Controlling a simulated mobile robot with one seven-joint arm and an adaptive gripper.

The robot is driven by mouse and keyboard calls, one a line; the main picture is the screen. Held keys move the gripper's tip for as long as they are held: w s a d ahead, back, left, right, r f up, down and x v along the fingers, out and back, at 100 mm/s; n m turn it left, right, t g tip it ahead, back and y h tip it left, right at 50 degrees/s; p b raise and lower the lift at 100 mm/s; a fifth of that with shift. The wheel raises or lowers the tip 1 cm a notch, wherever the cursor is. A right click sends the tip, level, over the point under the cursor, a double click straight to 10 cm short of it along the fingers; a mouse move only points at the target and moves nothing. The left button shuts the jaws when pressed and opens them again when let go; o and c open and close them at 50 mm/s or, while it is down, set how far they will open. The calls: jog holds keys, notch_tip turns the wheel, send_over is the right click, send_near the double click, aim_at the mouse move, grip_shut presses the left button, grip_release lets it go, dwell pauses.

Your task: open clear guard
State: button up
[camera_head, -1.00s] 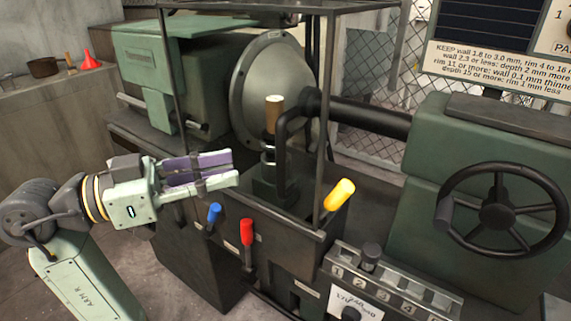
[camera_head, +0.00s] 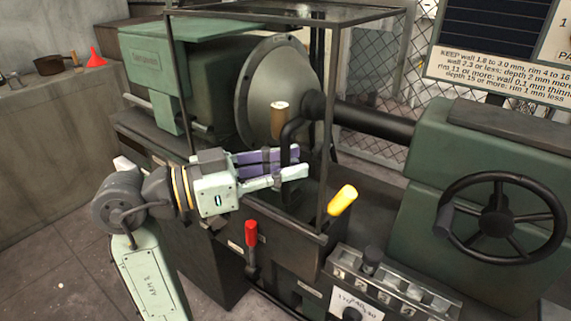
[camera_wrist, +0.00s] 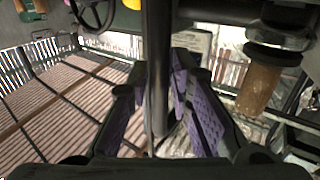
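The clear guard (camera_head: 330,110) is a see-through box with a thin dark frame around the front of the green lathe; its top panel (camera_head: 285,13) spans above. My gripper (camera_head: 297,163) is at the guard's front, beside a black bent bar (camera_head: 288,143). In the wrist view my gripper (camera_wrist: 165,105) is open, its purple-padded fingers spread on both sides of a dark upright bar (camera_wrist: 158,70). The fingers look apart from the bar. I cannot tell whether this bar belongs to the guard.
A brown-handled tool (camera_head: 278,118) stands behind the fingers. A red lever (camera_head: 251,236) and a yellow lever (camera_head: 342,200) are at the lathe's front. A handwheel (camera_head: 497,218) is at right. A red funnel (camera_head: 96,57) sits on the left bench.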

grip_shut()
dwell(0.6)
